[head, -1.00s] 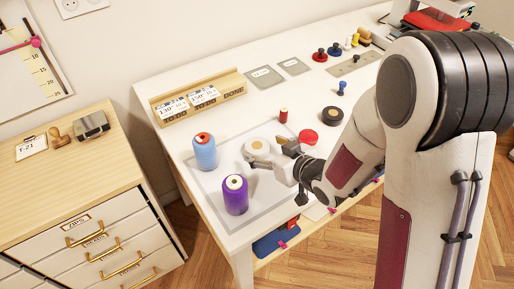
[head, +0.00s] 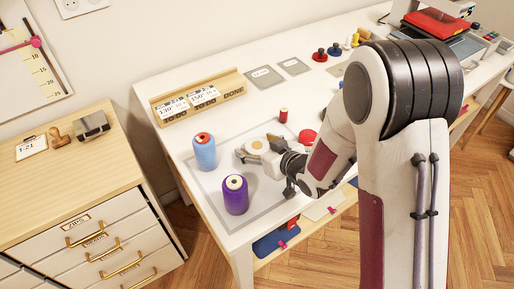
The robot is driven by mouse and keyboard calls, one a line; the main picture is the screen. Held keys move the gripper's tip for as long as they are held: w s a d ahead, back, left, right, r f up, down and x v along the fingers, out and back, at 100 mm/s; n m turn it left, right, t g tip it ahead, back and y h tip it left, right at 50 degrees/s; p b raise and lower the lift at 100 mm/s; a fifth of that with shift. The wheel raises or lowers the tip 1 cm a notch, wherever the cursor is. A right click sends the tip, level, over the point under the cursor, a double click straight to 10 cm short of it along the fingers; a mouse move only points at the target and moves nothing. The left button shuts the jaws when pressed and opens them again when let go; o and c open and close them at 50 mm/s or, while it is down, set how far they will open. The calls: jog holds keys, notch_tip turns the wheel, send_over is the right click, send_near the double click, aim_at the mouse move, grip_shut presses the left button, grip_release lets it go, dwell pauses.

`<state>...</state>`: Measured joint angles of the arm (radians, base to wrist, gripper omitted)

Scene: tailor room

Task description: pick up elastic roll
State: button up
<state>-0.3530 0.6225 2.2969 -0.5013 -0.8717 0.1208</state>
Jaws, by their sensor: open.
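A round cream roll (head: 256,146), which looks like the elastic roll, lies on the pale mat on the white table in the head view. My gripper (head: 258,150) is open, with one finger at the roll's near left side and the other at its far right side. The roll's top shows between the fingers. Part of its near right side is hidden by my gripper, and I cannot tell whether either finger touches it.
A purple thread cone (head: 235,196) stands close to my gripper at the front, and a blue cone (head: 204,152) stands to the left. A small red spool (head: 283,115) and a red roll (head: 308,137) are behind and right. A wooden rack (head: 198,100) stands at the back.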

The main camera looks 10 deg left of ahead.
aim_at(257, 145)
jog(key=shift+c, duration=0.4)
jog(key=c, duration=1.2)
jog(key=shift+o, duration=0.2)
jog(key=shift+r, duration=0.1)
jog(key=shift+r, duration=4.95)
